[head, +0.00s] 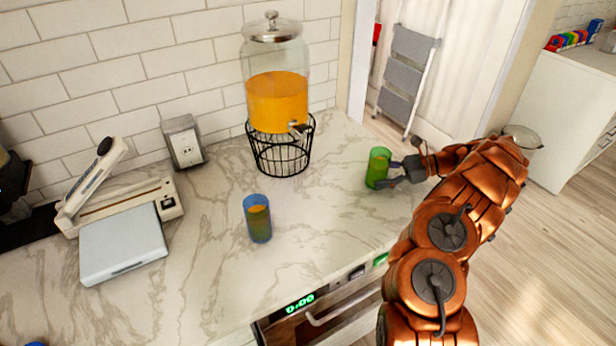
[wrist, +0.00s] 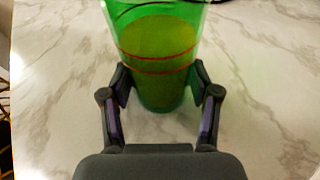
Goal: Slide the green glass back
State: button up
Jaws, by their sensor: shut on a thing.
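The green glass (head: 377,168) stands upright on the marble counter, near its right end in the head view. It holds an orange liquid that looks yellow-green through the glass in the wrist view (wrist: 158,50). My gripper (head: 392,173) reaches in from the right, low over the counter. In the wrist view my gripper's two fingers (wrist: 160,90) press on either side of the glass's lower part. The far side of the glass is hidden.
A blue glass (head: 258,220) with orange liquid stands left on the counter (head: 330,200). A juice dispenser (head: 277,100) sits on a black wire stand (head: 281,150) behind. A white appliance (head: 125,235) is at far left. Clear counter lies between the two glasses.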

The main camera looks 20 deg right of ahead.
jog(key=o, duration=0.9)
jog(key=shift+o, duration=0.2)
jog(key=shift+v, duration=3.7)
